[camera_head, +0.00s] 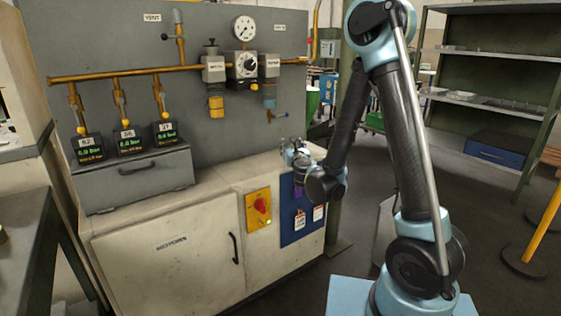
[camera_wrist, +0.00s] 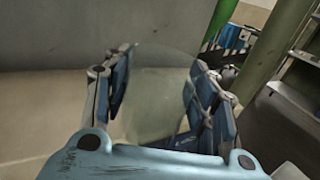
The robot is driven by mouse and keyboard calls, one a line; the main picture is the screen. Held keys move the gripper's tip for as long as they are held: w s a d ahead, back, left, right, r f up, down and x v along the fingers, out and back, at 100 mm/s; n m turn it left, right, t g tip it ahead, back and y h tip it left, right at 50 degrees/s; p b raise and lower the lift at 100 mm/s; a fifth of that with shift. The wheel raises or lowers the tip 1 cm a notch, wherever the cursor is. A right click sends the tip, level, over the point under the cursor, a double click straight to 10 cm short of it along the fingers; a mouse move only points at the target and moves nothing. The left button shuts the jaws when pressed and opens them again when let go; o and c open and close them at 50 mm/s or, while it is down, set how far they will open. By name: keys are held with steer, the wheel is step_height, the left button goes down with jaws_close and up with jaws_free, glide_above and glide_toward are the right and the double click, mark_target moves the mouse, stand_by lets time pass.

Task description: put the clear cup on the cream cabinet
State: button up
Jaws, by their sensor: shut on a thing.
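The clear cup (camera_wrist: 155,95) shows in the wrist view as a see-through round shape between the two blue fingers of my gripper (camera_wrist: 160,92). My gripper is shut on it. In the head view my gripper (camera_head: 296,152) is at the right end of the cream cabinet (camera_head: 165,250), near its top. The cup is too small to make out clearly there. Whether the cup touches the cabinet top cannot be told. The cabinet has a pale worn top, a door with a dark handle and a red switch on a yellow plate.
A grey box (camera_head: 135,180) with several small gauges stands on the cabinet's left part. Brass pipes (camera_head: 130,75) and a dial gauge (camera_head: 245,28) are on the grey panel behind. The cabinet top right of the box is clear. A green post (camera_head: 336,205) stands right of the cabinet.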

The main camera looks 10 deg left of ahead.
steer(key=s+a+y, duration=0.1)
steer(key=s+a, duration=0.3)
steer(key=s, duration=0.3)
steer(key=shift+n, duration=0.4)
steer(key=shift+f+x, duration=0.55)
steer(key=shift+x, duration=2.35)
steer(key=shift+f+x, duration=0.6)
steer(key=shift+x, duration=2.25)
steer(key=shift+f+x, duration=0.55)
steer(key=shift+x, duration=2.35)
steer(key=shift+f, duration=0.25)
steer(key=shift+f, duration=0.1)
steer(key=o, duration=1.1)
steer(key=shift+c, duration=0.2)
